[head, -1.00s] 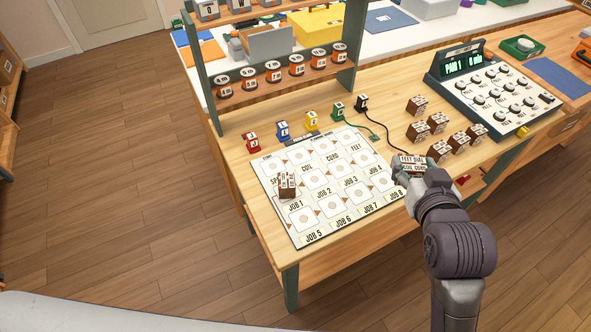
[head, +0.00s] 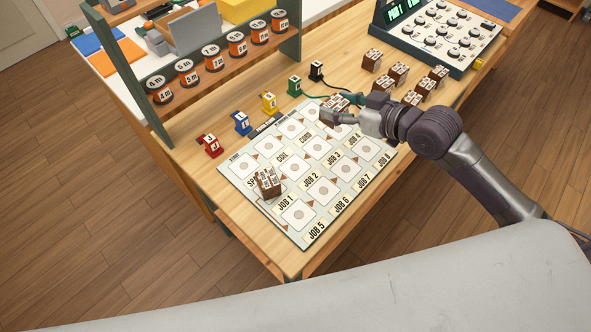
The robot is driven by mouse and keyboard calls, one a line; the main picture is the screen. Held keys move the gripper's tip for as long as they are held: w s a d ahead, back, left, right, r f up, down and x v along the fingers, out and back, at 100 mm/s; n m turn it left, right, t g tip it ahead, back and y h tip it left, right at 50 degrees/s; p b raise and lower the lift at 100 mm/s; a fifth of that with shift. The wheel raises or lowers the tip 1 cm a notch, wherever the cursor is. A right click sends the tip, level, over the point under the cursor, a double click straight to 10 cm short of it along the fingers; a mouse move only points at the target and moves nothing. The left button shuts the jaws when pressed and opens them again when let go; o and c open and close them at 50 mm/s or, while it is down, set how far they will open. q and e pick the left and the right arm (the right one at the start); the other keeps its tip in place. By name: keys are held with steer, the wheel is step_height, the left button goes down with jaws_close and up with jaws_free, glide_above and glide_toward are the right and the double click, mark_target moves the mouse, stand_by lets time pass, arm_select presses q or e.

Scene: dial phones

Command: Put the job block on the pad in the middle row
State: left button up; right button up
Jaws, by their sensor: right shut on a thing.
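The planning board (head: 243,170) lies on the wooden table, with pale square pads and arrows in rows, and JOB labels along its lower rows. A brown block with a printed white top (head: 268,182) stands on the left of the board, near JOB 1. My right gripper (head: 337,110) is shut on another brown job block (head: 336,101) with a printed label on top. It holds this block over the board's upper right corner, and the block and fingers hide the pad there. Whether the block touches the board I cannot tell. My left gripper is not in view.
Several brown blocks (head: 398,72) stand to the right of the board. A dial console (head: 440,30) stands behind them. Red (head: 209,146), blue, yellow, green and black plugs line the board's back edge, with a spool rack (head: 215,62) behind. A green cord runs near my gripper.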

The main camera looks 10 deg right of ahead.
steer(key=shift+w+d+f, duration=0.1)
steer(key=shift+w+d, duration=0.15)
steer(key=shift+d, duration=0.15)
steer(key=shift+w+f, duration=0.1)
steer(key=s+a+f, duration=0.1)
steer(key=a+f, duration=0.1)
steer(key=a, duration=0.1)
steer(key=s+a+f+p, duration=0.1)
steer(key=s+a+f, duration=0.1)
steer(key=a, duration=0.2)
steer(key=s+a+f+p, duration=0.1)
steer(key=a+f, duration=0.1)
steer(key=a, duration=0.1)
steer(key=shift+s+a+f, duration=0.15)
steer(key=shift+a+f, duration=0.15)
steer(key=shift+f, duration=2.1)
steer(key=o, duration=1.2)
steer(key=shift+f, duration=0.1)
steer(key=shift+c, duration=0.2)
